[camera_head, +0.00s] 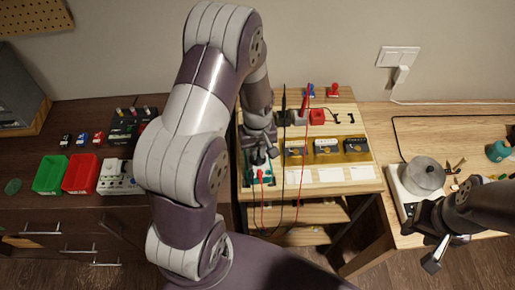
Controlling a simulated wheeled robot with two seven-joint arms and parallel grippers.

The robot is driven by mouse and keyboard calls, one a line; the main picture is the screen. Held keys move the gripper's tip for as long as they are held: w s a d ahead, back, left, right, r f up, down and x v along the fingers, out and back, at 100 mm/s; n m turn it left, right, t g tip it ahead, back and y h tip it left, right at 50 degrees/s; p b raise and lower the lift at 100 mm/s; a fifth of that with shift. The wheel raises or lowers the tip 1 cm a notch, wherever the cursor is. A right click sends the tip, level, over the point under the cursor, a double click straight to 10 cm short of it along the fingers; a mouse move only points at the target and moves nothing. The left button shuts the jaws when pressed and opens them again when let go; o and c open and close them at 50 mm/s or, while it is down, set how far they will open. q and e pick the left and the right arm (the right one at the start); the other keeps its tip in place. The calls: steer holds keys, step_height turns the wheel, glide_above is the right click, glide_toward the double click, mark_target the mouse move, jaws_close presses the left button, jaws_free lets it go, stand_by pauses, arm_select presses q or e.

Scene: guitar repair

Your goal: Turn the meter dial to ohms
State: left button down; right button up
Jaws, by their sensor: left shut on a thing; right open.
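The meter (251,181) is a green-edged device lying on the light wood bench at the centre, with a red plug in its lower part. My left gripper (259,154) points down over the meter and is shut on its dark dial. The fingers and wrist hide most of the dial and its markings, so I cannot tell its setting. My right gripper (437,252) is open and empty at the lower right, by the front edge of the right-hand table, well away from the meter.
Red and black test leads (299,188) hang across the bench right of the meter. Small boxes (327,146) stand in a row there. Green (50,174) and red (80,173) bins sit at left. A metal pot (422,175) stands near my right arm.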

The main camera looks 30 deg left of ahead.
arm_select(q)
steer(key=shift+n+p, duration=0.55)
steer(key=shift+n, duration=1.75)
steer(key=c, duration=1.1)
jaws_free()
steer(key=shift+c, duration=0.2)
step_height(320, 180, up, 13)
steer(key=b, duration=0.1)
steer(key=shift+s+f, duration=0.1)
